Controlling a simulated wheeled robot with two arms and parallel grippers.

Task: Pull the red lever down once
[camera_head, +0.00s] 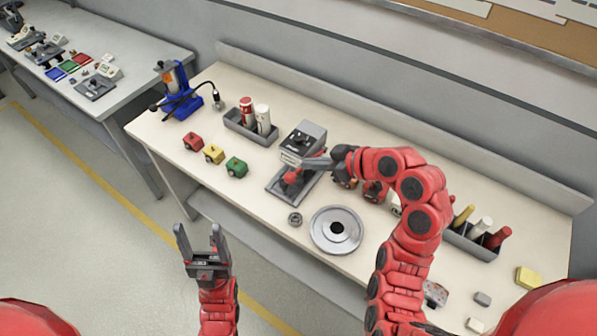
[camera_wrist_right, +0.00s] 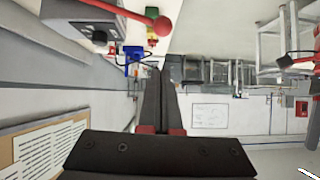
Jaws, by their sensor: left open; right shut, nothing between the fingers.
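The red lever (camera_head: 291,176) shows in the head view on a grey machine (camera_head: 305,138) in the middle of the bench; part of it is hidden behind my right gripper. In the right wrist view the lever (camera_wrist_right: 124,16) ends in a red ball and sticks out from the grey housing (camera_wrist_right: 88,12). My right gripper (camera_head: 307,163) is shut and empty, close in front of the machine. Its closed fingers (camera_wrist_right: 157,72) appear apart from the ball in the wrist view. My left gripper (camera_head: 199,230) is open and empty, in front of the bench, away from the machine.
Red (camera_head: 193,141), yellow (camera_head: 213,154) and green (camera_head: 236,167) toy cars stand left of the machine. A tray with cans (camera_head: 251,126) is behind them. A round metal disc (camera_head: 335,230) lies in front. A marker tray (camera_head: 472,241) stands at the right.

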